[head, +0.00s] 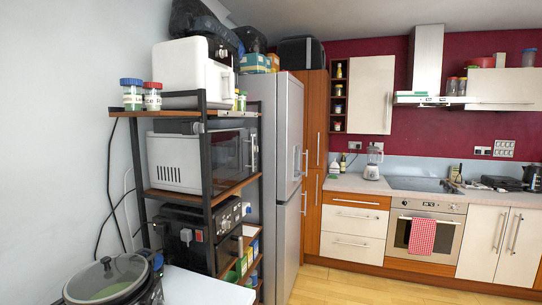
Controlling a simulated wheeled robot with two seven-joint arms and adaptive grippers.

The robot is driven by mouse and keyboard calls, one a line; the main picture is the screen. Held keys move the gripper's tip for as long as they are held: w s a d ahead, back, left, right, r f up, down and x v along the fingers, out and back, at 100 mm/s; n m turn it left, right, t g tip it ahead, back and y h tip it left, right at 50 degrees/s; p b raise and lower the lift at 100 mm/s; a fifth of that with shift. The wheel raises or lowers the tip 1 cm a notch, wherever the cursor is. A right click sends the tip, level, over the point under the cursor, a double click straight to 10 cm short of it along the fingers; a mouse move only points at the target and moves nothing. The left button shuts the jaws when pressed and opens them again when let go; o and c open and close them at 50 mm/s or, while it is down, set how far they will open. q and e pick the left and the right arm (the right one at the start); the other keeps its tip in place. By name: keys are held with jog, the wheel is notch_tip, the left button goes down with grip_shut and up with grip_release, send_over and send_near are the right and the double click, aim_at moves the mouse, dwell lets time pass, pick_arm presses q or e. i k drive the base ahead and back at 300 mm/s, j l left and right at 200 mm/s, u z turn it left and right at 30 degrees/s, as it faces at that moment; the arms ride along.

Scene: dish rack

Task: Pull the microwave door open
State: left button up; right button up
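The microwave (176,162) stands on the middle shelf of a black metal and wood rack, left of the fridge. Its light vented side faces me. Its dark glass door (228,157) is turned to the right and seen at a steep angle. The door looks shut, with a vertical handle (252,150) near its far edge. A black rack post crosses in front of the microwave's near front corner. Neither of my grippers is in view.
The rack (141,185) also holds a white appliance (188,75) above and a black appliance (185,235) below. A pot with a glass lid (107,278) is at lower left. The tall grey fridge (284,160) stands close behind the rack. Wooden floor (345,286) is clear at right.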

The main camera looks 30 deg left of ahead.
aim_at(229, 150)
jog(key=i+z, duration=0.25)
jog(key=i, duration=0.6)
jog(key=i+l+u, duration=0.1)
jog(key=i, duration=0.75)
jog(key=i+l+u, duration=0.3)
jog(key=i, duration=0.2)
jog(key=i+l+u, duration=0.3)
jog(key=i, duration=0.15)
jog(key=i+j, duration=0.05)
jog(key=j, duration=0.05)
